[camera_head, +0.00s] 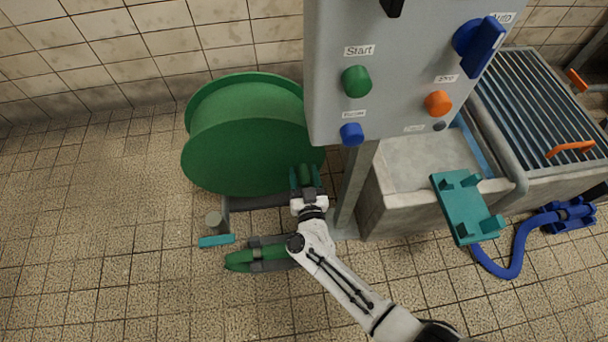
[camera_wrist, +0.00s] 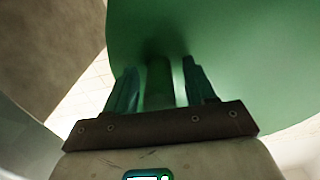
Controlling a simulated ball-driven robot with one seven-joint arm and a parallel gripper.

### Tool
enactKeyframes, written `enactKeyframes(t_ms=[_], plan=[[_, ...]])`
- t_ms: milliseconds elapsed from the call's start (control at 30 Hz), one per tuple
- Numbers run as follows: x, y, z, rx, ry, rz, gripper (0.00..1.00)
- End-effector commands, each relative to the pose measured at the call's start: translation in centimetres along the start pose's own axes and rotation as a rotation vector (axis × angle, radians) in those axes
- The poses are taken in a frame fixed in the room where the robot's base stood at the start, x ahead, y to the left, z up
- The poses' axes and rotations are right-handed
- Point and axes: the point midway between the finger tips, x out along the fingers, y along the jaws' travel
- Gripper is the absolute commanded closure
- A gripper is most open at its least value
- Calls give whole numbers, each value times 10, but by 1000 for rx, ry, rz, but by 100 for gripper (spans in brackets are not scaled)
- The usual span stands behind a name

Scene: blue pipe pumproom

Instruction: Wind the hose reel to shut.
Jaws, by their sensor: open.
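The green hose reel (camera_head: 245,140) stands on the tiled floor by the wall, left of the control box. Its large round side disc faces me and also fills much of the wrist view (camera_wrist: 250,60). My gripper (camera_head: 305,176) is at the lower right edge of the disc. In the wrist view a green handle (camera_wrist: 159,90) stands out from the disc between my two teal fingers. The fingers are open on either side of it, with a visible gap at the right finger. Whether the left finger touches it I cannot tell.
A grey control box (camera_head: 400,100) with coloured knobs hangs close to the right of my gripper, on a post. A green hose piece (camera_head: 240,262) lies on the floor below. A basin (camera_head: 405,190) and a blue hose (camera_head: 515,255) are at right. Floor at left is clear.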

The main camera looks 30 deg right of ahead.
Motion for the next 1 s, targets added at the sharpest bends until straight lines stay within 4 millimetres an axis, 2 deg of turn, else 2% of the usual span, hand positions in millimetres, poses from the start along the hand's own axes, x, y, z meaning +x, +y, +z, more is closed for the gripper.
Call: enactKeyframes(t_ms=[67,633,1000], plan=[[0,0,0,0,0,0,45],[0,0,0,0,0,0,100],[0,0,-1,-2,0,0,100]])
